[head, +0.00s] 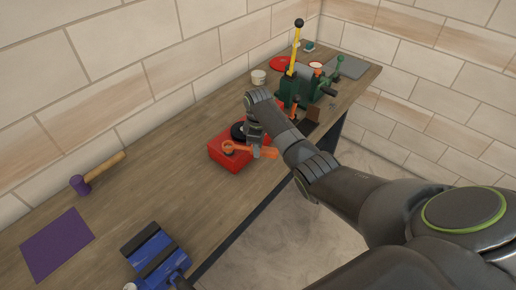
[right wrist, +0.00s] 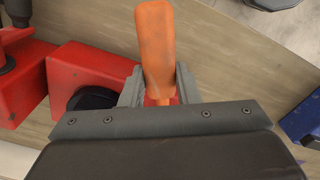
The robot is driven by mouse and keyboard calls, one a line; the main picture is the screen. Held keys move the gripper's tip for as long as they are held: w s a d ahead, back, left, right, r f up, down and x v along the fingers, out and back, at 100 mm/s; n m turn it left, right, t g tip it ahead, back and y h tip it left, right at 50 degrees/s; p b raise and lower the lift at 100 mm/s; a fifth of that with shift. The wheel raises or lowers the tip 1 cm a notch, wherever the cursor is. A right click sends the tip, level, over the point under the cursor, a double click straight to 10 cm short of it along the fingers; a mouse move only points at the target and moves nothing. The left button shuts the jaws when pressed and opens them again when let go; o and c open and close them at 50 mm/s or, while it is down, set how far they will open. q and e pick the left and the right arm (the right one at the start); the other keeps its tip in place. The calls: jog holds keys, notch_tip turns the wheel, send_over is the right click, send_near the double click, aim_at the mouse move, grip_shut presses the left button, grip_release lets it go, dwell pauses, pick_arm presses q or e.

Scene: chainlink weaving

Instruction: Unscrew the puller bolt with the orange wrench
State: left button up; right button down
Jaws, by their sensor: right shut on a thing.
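The orange wrench (head: 266,152) lies across the red block (head: 222,158) on the bench in the head view. Its ring end (head: 229,147) is over the top of the block, and I cannot tell whether it is around a bolt. My right gripper (head: 254,141) is shut on the wrench between the ring end and the free end. In the right wrist view the orange handle (right wrist: 157,45) sticks out between the fingers (right wrist: 158,90). The puller bolt cannot be made out. My left gripper is not in view.
A black disc (head: 237,131) sits beside the wrench. A green press with a yellow lever (head: 293,50) stands behind. A blue vise (head: 153,254), purple mat (head: 56,244) and purple mallet (head: 79,185) are nearer. The bench (head: 150,195) is bare between mallet and red block.

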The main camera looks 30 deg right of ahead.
jog(key=shift+r, duration=3.05)
jog(key=s+a+m, duration=0.3)
jog(key=a+m, duration=0.6)
jog(key=m, duration=0.2)
jog(key=shift+s+a, duration=0.15)
jog(key=shift+s, duration=0.15)
